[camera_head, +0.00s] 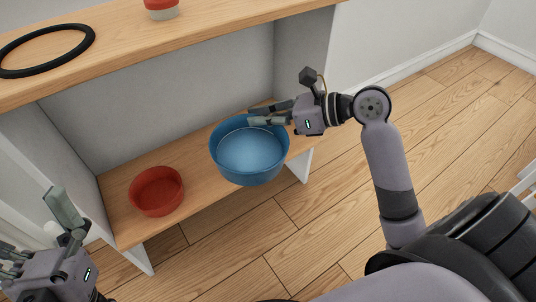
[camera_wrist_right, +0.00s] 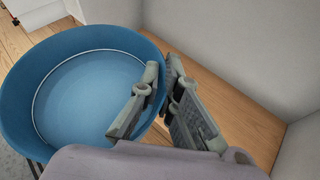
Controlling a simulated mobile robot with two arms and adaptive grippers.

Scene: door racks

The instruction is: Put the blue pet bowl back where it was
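The blue pet bowl (camera_head: 250,165) is upright at the right part of the lower wooden shelf and covers part of its front edge. I cannot tell whether it rests on the shelf or hangs slightly above it. My right gripper (camera_head: 251,115) is at the bowl's back right rim. In the right wrist view, the fingers of the right gripper (camera_wrist_right: 163,74) pinch the wall of the blue bowl (camera_wrist_right: 85,95), one finger inside and one outside. My left gripper (camera_head: 38,222) is at the lower left, its fingers spread and empty, away from the bowl.
A red bowl (camera_head: 157,191) sits on the lower shelf (camera_head: 203,187), left of the blue bowl. The upper shelf (camera_head: 215,32) carries a black ring (camera_head: 47,68) and a red-and-white item (camera_head: 162,10). A side panel (camera_head: 304,52) stands behind the right gripper. The wooden floor (camera_head: 440,120) is open at right.

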